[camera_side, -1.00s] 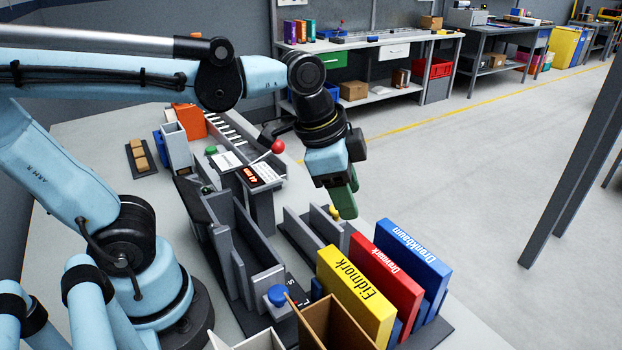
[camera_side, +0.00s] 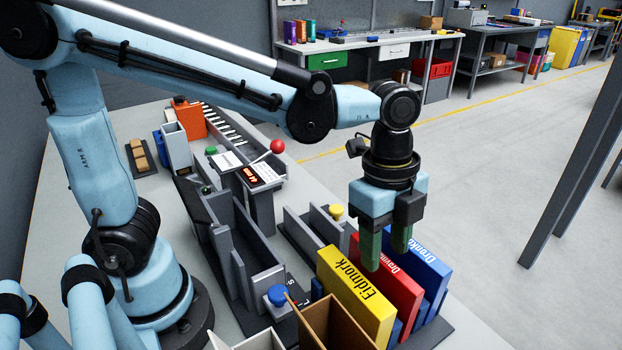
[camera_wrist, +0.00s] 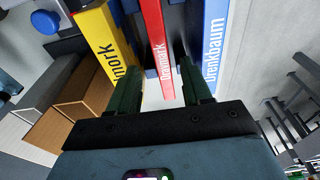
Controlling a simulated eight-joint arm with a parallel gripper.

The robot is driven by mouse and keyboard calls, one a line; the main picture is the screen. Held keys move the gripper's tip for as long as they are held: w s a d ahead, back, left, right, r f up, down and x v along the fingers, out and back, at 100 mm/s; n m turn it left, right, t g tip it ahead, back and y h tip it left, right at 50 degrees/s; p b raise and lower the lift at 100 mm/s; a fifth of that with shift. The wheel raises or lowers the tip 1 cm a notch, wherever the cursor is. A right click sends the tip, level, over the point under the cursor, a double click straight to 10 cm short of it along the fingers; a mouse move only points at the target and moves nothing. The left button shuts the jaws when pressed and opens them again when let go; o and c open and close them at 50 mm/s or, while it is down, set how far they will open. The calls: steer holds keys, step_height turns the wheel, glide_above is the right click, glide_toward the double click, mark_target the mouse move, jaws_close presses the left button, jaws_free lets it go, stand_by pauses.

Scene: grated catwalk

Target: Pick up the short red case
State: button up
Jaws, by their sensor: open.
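In the wrist view, the red case (camera_wrist: 154,30) shows between the two fingertips of my gripper (camera_wrist: 160,85), with the yellow case (camera_wrist: 104,45) left and the blue case (camera_wrist: 210,52) right. I cannot tell whether the tips reach below the case tops.
A brown open box (camera_side: 335,322) stands in front of the yellow case. A blue knob (camera_side: 277,295) is left of it, and a yellow knob (camera_side: 336,211) is behind the row. Grey upright dividers (camera_side: 243,255) stand left.

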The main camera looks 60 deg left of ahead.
mark_target(385, 260)
steer(key=shift+w+d+f, duration=0.1)
steer(key=shift+f, duration=1.35)
steer(key=shift+w+d+f, duration=0.1)
steer(key=shift+f, duration=1.35)
jaws_close()
